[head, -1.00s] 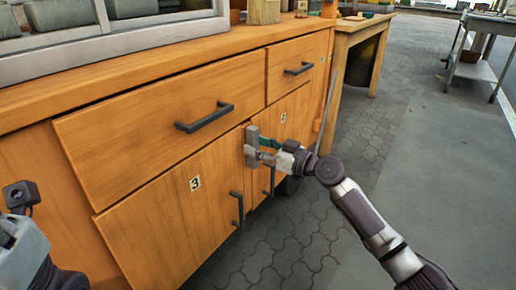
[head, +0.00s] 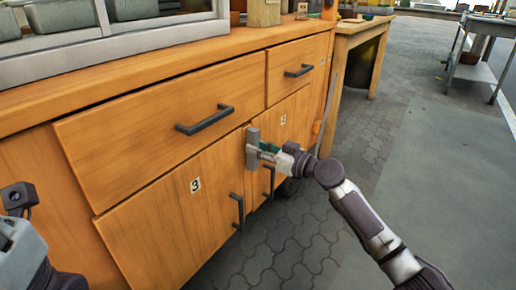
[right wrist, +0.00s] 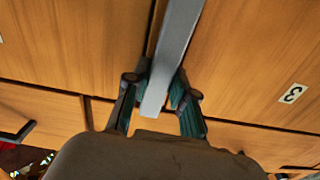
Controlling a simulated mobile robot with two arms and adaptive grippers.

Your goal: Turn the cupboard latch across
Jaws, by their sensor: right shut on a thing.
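The grey cupboard latch (head: 252,148) stands upright at the gap between the two cupboard doors, below the drawers. In the right wrist view the latch bar (right wrist: 176,45) runs down between my fingers, slightly slanted. My right gripper (head: 267,152) is shut on the latch, with its green-padded fingers on either side of the bar in the right wrist view (right wrist: 160,88). Part of my left arm's end shows at the left edge of the head view; its fingers cannot be made out.
The left door (head: 165,215), marked 3, and the right door (head: 290,125) look closed. Dark bar handles (head: 238,211) stick out near the latch. Two drawers (head: 150,130) sit above. Open paved floor (head: 300,240) lies in front, and a wooden table (head: 358,40) stands beyond the cupboard.

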